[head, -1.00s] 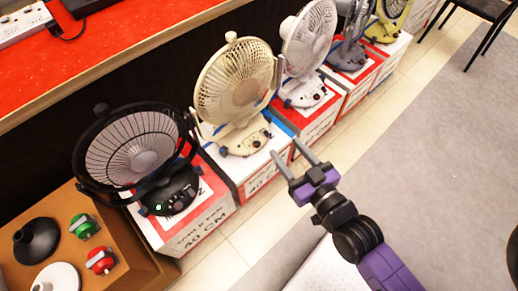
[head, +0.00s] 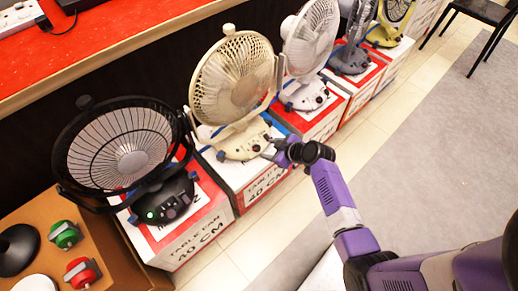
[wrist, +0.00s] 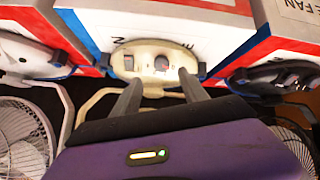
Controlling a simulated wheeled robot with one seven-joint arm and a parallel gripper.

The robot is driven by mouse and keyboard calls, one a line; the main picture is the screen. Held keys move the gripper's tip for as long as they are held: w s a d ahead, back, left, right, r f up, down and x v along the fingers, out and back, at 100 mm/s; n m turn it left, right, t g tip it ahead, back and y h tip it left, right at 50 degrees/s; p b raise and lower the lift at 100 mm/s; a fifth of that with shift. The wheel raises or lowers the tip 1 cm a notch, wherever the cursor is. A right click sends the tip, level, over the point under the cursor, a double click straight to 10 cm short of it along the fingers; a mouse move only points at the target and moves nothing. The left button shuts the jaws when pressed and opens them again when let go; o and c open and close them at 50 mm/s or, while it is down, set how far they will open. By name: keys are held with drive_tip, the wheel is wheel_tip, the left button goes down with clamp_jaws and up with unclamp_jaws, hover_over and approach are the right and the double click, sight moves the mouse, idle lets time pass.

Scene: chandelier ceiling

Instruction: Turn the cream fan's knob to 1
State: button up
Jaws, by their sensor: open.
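The cream fan (head: 232,80) stands on a white, red and blue box, its head tilted back over an oval base (head: 240,145). In the wrist view the base (wrist: 145,53) faces me, with a dark round knob (wrist: 161,63) near its middle and a small square switch (wrist: 128,62) to the left. The knob's number marks are too small to read. My gripper (head: 270,149) is at the right side of the base. In the wrist view my open gripper (wrist: 160,77) has its two fingers spread either side of the knob, with nothing between them. I cannot tell whether they touch the base.
A black fan (head: 125,155) with a lit green light stands left of the cream one, and a white fan (head: 308,40) stands right. More fans on boxes line the back. A red counter (head: 110,30) runs behind.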

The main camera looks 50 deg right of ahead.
sight(257, 148)
drive_tip(key=shift+n, duration=0.4)
drive_tip(key=shift+b+x, duration=1.25)
drive_tip(key=shift+x, duration=2.65)
drive_tip(key=shift+a, duration=0.15)
clamp_jaws()
